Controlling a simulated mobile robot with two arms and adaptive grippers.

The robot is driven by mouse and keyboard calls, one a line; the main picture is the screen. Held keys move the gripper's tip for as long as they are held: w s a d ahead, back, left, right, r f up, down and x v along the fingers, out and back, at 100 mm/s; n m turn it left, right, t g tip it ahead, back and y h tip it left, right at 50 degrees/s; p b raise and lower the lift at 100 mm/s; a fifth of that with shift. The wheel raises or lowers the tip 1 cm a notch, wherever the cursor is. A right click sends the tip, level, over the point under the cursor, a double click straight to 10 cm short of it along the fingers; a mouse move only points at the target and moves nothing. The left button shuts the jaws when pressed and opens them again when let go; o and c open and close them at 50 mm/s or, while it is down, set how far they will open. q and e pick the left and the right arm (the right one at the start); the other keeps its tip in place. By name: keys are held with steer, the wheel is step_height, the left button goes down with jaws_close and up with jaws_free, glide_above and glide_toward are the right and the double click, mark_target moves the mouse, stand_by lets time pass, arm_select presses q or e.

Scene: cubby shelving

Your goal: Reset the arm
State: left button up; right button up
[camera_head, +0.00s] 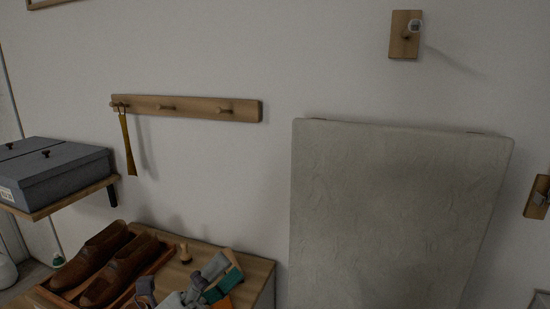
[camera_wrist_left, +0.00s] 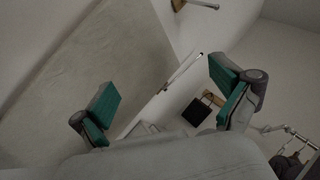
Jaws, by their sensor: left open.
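My left gripper (camera_head: 205,284) is at the bottom of the head view, in front of the wooden cabinet top. It is grey with green finger pads. In the left wrist view the two fingers of this gripper (camera_wrist_left: 165,98) stand wide apart with nothing between them. My right gripper is in neither view.
Brown shoes (camera_head: 106,263) lie in a wooden tray beside a small wooden knob-shaped item (camera_head: 185,253). A grey box (camera_head: 55,172) sits on a wall shelf. A peg rail (camera_head: 190,108) holds a shoehorn (camera_head: 128,145). A large pale panel (camera_head: 395,210) stands at the right.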

arm_select(q)
steer(key=w+a+f+n+t+y, duration=0.1)
steer(key=a+f+n+t+y, duration=0.25)
steer(key=a+n+y, duration=0.4)
steer(key=w+a+f+n+t+y, duration=0.2)
steer(key=a+f+n+t+y, duration=0.15)
steer(key=n+y, duration=0.7)
steer(key=s+a+f+n+g+y, duration=0.25)
steer(key=a+f+n+g, duration=0.3)
steer(key=f+n, duration=0.4)
steer(key=s+d+f+n+g+h, duration=0.1)
steer(key=s+d+f+n+g, duration=0.1)
steer(key=s+f+g, duration=0.6)
steer(key=s+d+f+n+g+h, duration=0.15)
steer(key=s+f+g, duration=0.35)
steer(key=s+f, duration=0.7)
step_height(320, 180, down, 24)
steer(key=s, duration=0.3)
steer(key=s+a+f+g, duration=0.2)
steer(key=s+a+f, duration=0.1)
steer(key=s+f, duration=1.3)
steer(key=shift+s, duration=0.25)
steer(key=shift+a+r, duration=0.1)
